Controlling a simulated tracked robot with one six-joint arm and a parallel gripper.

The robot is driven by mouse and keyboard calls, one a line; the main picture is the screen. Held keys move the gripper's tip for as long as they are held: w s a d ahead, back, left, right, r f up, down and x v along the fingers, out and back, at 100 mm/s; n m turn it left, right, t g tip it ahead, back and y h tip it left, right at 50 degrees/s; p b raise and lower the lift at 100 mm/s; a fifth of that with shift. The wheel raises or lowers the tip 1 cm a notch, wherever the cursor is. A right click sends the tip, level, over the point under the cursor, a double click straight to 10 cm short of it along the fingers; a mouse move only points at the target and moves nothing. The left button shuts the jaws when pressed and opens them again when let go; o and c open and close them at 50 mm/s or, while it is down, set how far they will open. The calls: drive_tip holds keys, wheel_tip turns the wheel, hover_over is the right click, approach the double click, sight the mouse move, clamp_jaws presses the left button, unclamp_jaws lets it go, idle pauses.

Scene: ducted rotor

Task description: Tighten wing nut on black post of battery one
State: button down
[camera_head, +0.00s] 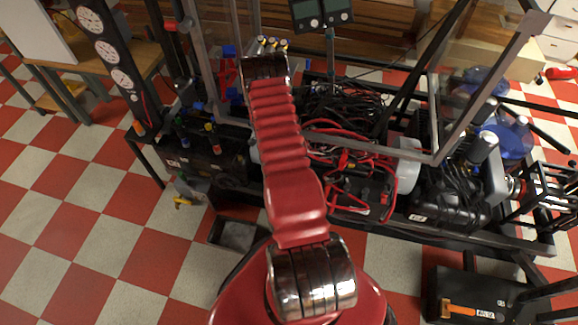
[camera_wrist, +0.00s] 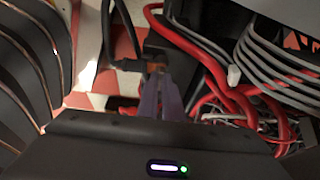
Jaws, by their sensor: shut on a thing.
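My gripper (camera_wrist: 160,88) shows in the wrist view as two purplish-grey fingers close together. They are shut on a small brownish-orange piece at their tips, apparently the wing nut (camera_wrist: 157,67); its shape is too small and dark to make out. A dark terminal (camera_wrist: 154,48) is just beyond the tips, with a black cable (camera_wrist: 126,64) running off to the left. The post under the nut is hidden. In the head view my red arm reaches up and away, and my gripper is hidden. I cannot tell which box there is battery one.
Thick red cables (camera_wrist: 210,65) pass close right of the fingers, with grey cables (camera_wrist: 275,65) beyond. Curved dark panels (camera_wrist: 25,75) stand at the left. In the head view the metal frame (camera_head: 452,145) and red cables (camera_head: 345,165) crowd my arm. The checkered floor (camera_head: 100,235) at left is clear.

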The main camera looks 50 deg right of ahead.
drive_tip(key=shift+w+d+r, duration=0.2)
drive_tip(key=shift+w, duration=0.05)
drive_tip(key=c, duration=2.2)
unclamp_jaws()
drive_tip(key=shift+o, duration=1.4)
drive_tip(key=shift+s+a+f, duration=0.1)
drive_tip(key=shift+s+a, duration=0.05)
drive_tip(key=shift+s, duration=0.05)
drive_tip(key=v, duration=1.3)
drive_tip(key=shift+w+r, duration=0.3)
drive_tip(key=shift+a, duration=0.1)
